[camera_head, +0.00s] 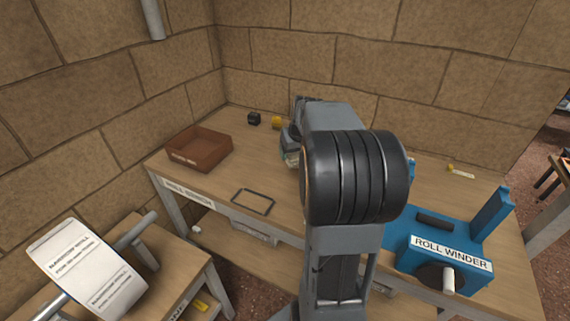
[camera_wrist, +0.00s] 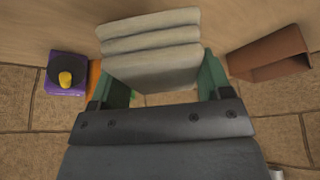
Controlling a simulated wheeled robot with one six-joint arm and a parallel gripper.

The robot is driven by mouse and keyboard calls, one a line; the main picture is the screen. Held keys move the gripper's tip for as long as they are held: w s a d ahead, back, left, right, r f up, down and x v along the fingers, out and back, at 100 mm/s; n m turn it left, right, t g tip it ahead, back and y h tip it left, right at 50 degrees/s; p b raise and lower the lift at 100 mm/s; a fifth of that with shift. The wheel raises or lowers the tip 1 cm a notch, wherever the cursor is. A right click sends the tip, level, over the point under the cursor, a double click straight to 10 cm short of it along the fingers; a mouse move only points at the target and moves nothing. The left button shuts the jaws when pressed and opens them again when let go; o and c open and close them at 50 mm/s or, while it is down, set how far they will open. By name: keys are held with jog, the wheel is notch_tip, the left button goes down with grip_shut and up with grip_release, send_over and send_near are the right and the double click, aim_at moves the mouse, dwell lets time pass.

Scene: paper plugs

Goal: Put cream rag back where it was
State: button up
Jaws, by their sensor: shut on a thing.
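The cream rag (camera_wrist: 150,45) shows in the wrist view as a folded, layered pad. My gripper (camera_wrist: 162,82) is shut on it, with one green finger at each side. The wooden bench top (camera_wrist: 40,20) shows around it; I cannot tell whether the rag touches the bench. In the head view, my gripper (camera_head: 291,157) is over the back middle of the bench (camera_head: 222,188), mostly hidden by my arm. The rag cannot be made out clearly there. A dark rectangular outline (camera_head: 252,202) lies empty near the bench's front edge.
A brown tray (camera_head: 198,150) stands at the bench's left; it also shows in the wrist view (camera_wrist: 270,58). A blue roll winder (camera_head: 440,245) is at right.

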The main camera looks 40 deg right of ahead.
send_near(284, 164)
jog(key=shift+w+d+f, duration=0.35)
jog(key=shift+w+f, duration=0.45)
jog(key=shift+w+d+f, duration=0.15)
jog(key=shift+w+f, duration=0.35)
jog(key=shift+f, duration=0.1)
jog(key=shift+w+f, duration=0.1)
jog(key=shift+f, duration=1.5)
jog(key=shift+f, duration=0.25)
jog(key=o, duration=0.8)
jog(key=shift+r, duration=0.1)
